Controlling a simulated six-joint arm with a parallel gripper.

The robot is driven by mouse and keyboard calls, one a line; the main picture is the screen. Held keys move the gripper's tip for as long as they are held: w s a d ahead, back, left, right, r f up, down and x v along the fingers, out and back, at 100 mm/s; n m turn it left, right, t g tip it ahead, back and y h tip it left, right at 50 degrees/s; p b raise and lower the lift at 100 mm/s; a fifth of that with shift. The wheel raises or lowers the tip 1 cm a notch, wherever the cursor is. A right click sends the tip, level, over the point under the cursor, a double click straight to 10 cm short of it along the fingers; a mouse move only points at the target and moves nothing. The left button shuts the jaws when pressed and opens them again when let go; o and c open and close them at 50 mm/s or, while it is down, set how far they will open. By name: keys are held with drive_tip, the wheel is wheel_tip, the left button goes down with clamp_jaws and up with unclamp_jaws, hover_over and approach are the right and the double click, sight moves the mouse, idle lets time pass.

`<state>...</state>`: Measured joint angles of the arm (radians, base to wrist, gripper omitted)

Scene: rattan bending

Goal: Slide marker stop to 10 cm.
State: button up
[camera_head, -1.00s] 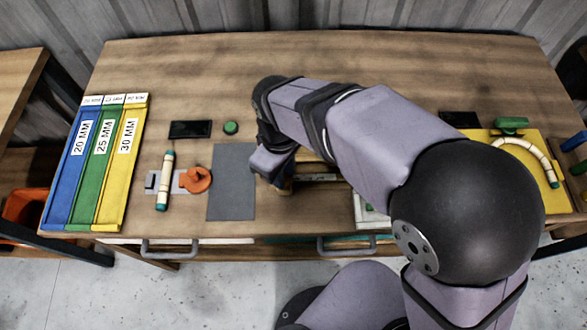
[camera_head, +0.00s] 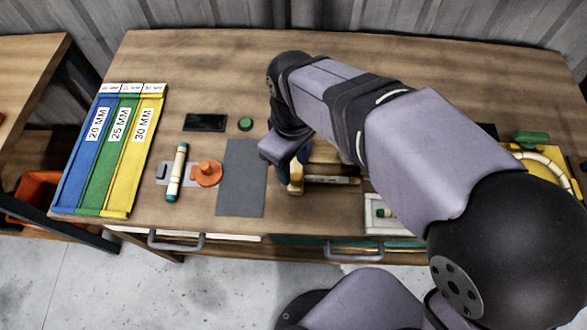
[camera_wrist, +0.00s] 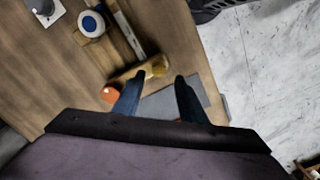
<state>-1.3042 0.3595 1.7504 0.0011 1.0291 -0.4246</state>
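My gripper (camera_wrist: 157,88) shows two dark blue fingers, apart and with nothing between them, in the wrist view. A yellow upright piece (camera_wrist: 152,67), which looks like the marker stop, lies just beyond the fingertips. It also shows in the head view (camera_head: 297,174), beside my gripper (camera_head: 285,168) and at the left end of a long wooden rail (camera_head: 332,181). The rail (camera_wrist: 127,32) runs away from the fingers in the wrist view. The scale marks are too small to read, and my arm hides part of the rail in the head view.
A grey mat (camera_head: 241,180) lies left of my gripper. Farther left are an orange disc (camera_head: 207,173), a cream rod with green ends (camera_head: 177,172) and blue, green and yellow bins (camera_head: 122,150). A white tray (camera_head: 378,226) stands to the right.

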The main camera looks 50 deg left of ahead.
drive_tip(key=shift+r, duration=1.75)
drive_tip(key=w+d+f+m, duration=0.2)
drive_tip(key=w+d+m, duration=0.3)
drive_tip(key=w+d, duration=0.3)
drive_tip(key=w+d+f+m, duration=0.2)
drive_tip(key=w+d+m, duration=0.2)
drive_tip(key=w+d, duration=0.45)
drive_tip(key=s+d+f+m, duration=0.2)
drive_tip(key=d+m, duration=0.3)
drive_tip(key=d, duration=0.7)
drive_tip(key=s+d+f+m, duration=0.2)
drive_tip(key=d+m, duration=0.3)
drive_tip(key=d, duration=0.6)
drive_tip(key=shift+s+d+f+m, duration=0.35)
drive_tip(key=shift+s+m, duration=0.05)
drive_tip(key=shift+s, duration=0.3)
